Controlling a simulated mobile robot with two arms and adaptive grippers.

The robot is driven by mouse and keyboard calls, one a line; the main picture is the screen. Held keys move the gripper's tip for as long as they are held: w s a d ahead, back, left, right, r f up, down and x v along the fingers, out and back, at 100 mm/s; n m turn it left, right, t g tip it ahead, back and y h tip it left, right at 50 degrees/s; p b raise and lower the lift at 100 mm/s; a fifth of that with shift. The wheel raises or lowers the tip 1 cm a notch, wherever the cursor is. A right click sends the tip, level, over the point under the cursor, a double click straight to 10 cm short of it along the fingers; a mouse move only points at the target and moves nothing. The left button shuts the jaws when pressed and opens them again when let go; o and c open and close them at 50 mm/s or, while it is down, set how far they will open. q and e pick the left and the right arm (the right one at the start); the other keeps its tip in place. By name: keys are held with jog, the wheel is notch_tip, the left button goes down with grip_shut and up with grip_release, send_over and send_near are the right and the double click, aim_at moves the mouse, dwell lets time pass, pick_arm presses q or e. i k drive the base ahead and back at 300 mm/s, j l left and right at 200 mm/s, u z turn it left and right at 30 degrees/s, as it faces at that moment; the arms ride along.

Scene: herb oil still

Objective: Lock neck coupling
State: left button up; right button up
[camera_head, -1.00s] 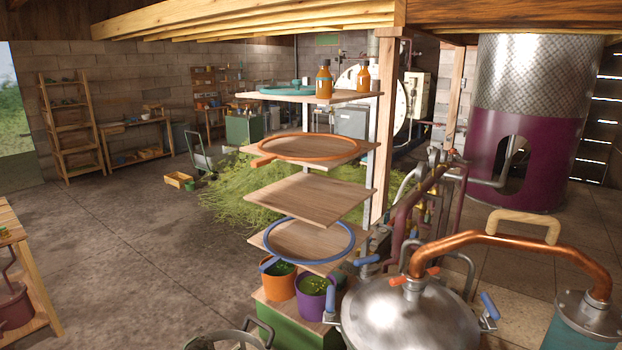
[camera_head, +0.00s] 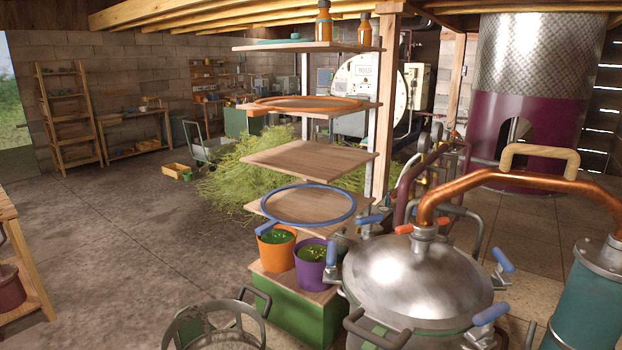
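The still pot's steel domed lid (camera_head: 415,275) is at the lower right. The neck coupling (camera_head: 424,232) sits on top of the dome, where the copper neck pipe (camera_head: 460,195) comes down. Orange levers (camera_head: 404,229) stick out at the coupling's sides; whether they are locked is too small to tell. The copper pipe arches right to the teal vessel (camera_head: 590,300). A wooden handle (camera_head: 538,163) stands on the pipe's arch. Blue-handled clamps (camera_head: 502,260) stand around the lid's rim. Neither of my grippers is in view.
A shelf post with wooden boards (camera_head: 310,160) stands left of the still, holding a blue ring (camera_head: 262,218), an orange ring and bottles. Orange (camera_head: 276,250) and purple (camera_head: 311,268) buckets stand on a green box. A round metal basket (camera_head: 213,328) is at the bottom. Open floor lies left.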

aim_at(429, 231)
jog(key=j+u, duration=0.15)
jog(key=j, duration=1.7)
